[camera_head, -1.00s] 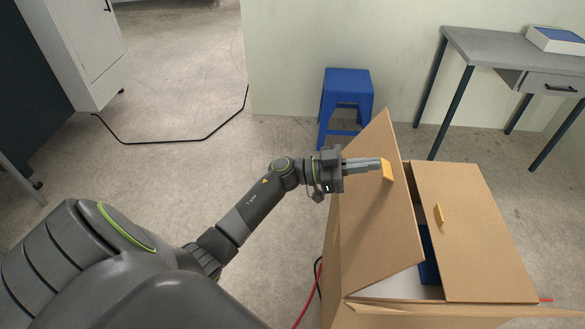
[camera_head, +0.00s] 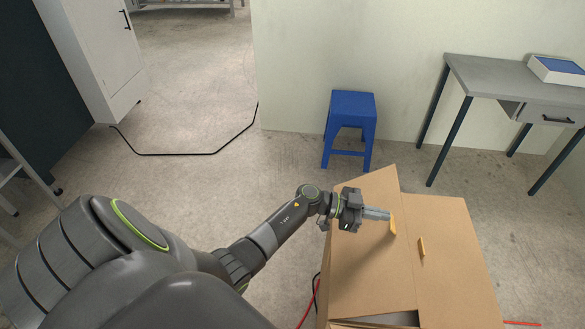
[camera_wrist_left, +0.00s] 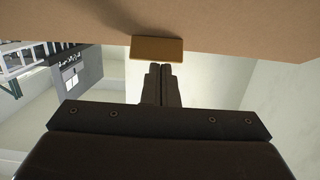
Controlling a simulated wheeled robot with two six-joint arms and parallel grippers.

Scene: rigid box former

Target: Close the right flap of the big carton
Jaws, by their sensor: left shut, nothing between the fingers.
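The big brown carton is at the lower right of the head view. Its left flap (camera_head: 362,260) lies at a low slant and carries a small yellow tab (camera_head: 392,225). Its right flap (camera_head: 450,250) looks nearly flat and carries another yellow tab (camera_head: 422,247). A narrow gap shows at the near end. My left gripper (camera_head: 388,215) is shut and empty, its tips at the left flap's tab. In the left wrist view, the shut fingers (camera_wrist_left: 161,68) are close below a tab (camera_wrist_left: 157,48) on the cardboard (camera_wrist_left: 220,25); contact is unclear. My right gripper is out of view.
A blue stool (camera_head: 350,125) stands behind the carton near the wall. A grey desk (camera_head: 500,78) with a blue-topped box (camera_head: 558,70) is at the upper right. A red cable (camera_head: 308,306) lies beside the carton.

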